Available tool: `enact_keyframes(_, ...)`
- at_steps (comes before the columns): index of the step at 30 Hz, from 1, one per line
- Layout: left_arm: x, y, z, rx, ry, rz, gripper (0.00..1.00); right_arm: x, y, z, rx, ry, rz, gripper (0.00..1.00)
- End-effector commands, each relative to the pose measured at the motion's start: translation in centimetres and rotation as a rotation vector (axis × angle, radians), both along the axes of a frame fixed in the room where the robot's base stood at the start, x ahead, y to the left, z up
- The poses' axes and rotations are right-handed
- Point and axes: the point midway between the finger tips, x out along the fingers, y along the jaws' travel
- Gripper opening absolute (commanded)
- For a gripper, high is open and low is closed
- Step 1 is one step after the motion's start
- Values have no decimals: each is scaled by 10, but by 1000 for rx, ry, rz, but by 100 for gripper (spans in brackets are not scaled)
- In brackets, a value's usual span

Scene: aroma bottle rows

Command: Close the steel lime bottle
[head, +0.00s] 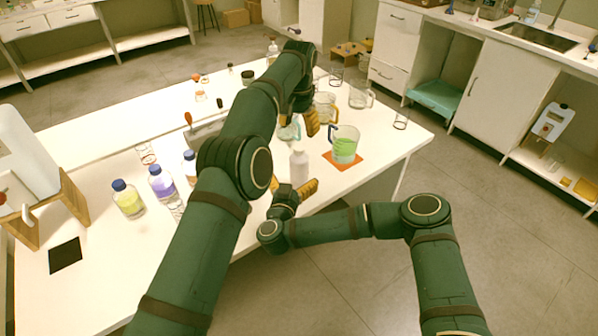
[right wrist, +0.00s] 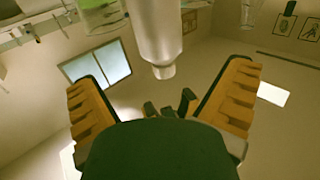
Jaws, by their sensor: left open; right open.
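A pale grey, metal-looking bottle (head: 299,165) stands upright near the table's front edge; I take it as the steel lime bottle. In the right wrist view the bottle (right wrist: 155,35) appears neck-down, between and beyond my finger line. Its narrow end looks bare, but I cannot tell whether a cap is on. My right gripper (head: 292,187) is open and empty just in front of the bottle, apart from it. Its fingers also show in the right wrist view (right wrist: 162,92). My left gripper (head: 310,118) is open behind the bottle, partly hidden by my arm.
A glass beaker of green liquid (head: 344,147) stands on an orange mat (head: 346,165) right of the bottle. Empty glassware (head: 361,96) stands behind. Bottles with blue caps, yellow (head: 129,203) and purple (head: 162,186), stand left.

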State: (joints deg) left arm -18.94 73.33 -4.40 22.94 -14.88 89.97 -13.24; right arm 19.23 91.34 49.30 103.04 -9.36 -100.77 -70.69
Motion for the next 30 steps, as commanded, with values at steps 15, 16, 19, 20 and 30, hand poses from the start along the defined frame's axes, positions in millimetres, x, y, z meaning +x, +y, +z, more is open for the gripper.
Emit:
enact_keyframes(15, 0, 0, 0, 0, 0, 0, 63, 70, -15, 0, 0, 0, 0, 99)
enact_keyframes(16, 0, 0, 0, 0, 0, 0, 63, 71, -16, 0, 0, 0, 0, 99)
enact_keyframes(19, 0, 0, 0, 0, 0, 0, 63, 74, -16, 0, 0, 0, 1, 99)
enact_keyframes(20, 0, 0, 0, 0, 0, 0, 63, 74, -16, 0, 0, 0, 1, 99)
enact_keyframes(30, 0, 0, 0, 0, 0, 0, 63, 74, -16, 0, 0, 1, 1, 64)
